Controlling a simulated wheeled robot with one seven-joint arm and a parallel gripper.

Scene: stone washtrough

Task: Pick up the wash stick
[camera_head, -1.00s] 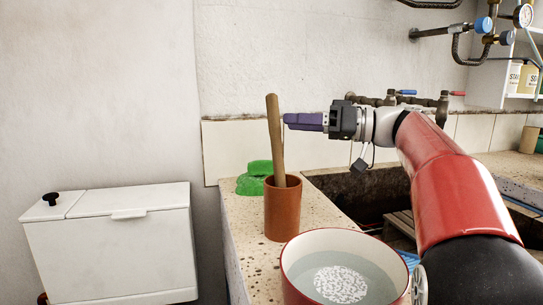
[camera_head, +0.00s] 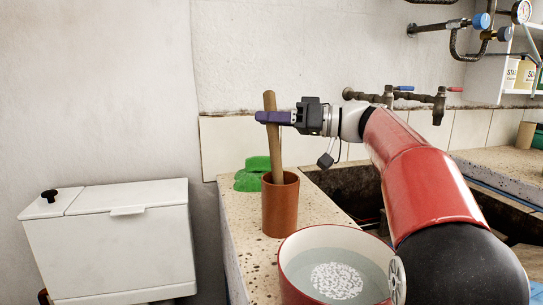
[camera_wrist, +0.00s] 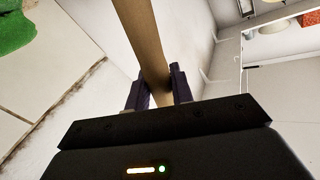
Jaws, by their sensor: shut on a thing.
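The wash stick (camera_head: 271,104) is a long tan wooden rod standing nearly upright in a brown-red cylindrical pot (camera_head: 280,205) on the stone counter. My gripper (camera_head: 272,118) reaches in from the right and is shut on the stick's upper part, with the stick's top end showing above the purple fingers. In the wrist view the stick (camera_wrist: 148,45) passes between the two dark fingers of my gripper (camera_wrist: 158,88). The stick's lower end is hidden inside the pot.
A red-rimmed basin (camera_head: 300,254) of water with white matter stands in front of the pot. A green lump (camera_head: 250,176) lies behind it. The stone trough (camera_head: 350,190) and taps (camera_head: 440,105) are to the right; a white cistern (camera_head: 115,240) is at left.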

